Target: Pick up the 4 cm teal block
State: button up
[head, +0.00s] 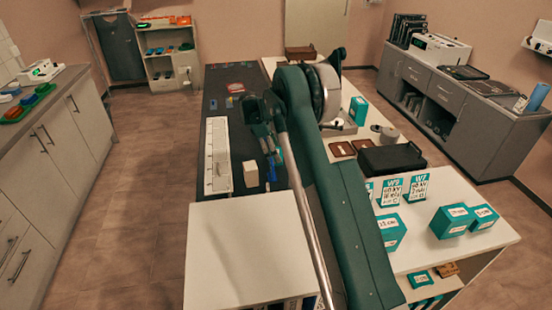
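Several teal blocks with white labels are in the head view, on the white table at right and its lower shelf. A small teal block (420,279) lies on the lower shelf at the front; its label is too small to read surely, so I cannot confirm it as the 4 cm one. Larger teal blocks stand above it: one at left (388,232), one in the middle (452,221) and a smaller one at right (483,218). My gripper (272,158) hangs over the dark bench, left of and far from these blocks. Its fingers are partly hidden; opening is unclear.
A black tray (391,158), teal-and-white signs (389,192) and another teal block (358,110) stand on the white table. A cream block (250,174) and white rack (218,157) are on the dark bench. The floor (140,190) at left is clear.

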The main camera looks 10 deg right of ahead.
jog(key=shift+d+f, duration=0.25)
jog(key=shift+f, duration=0.3)
jog(key=shift+c, duration=0.7)
jog(key=c, duration=0.9)
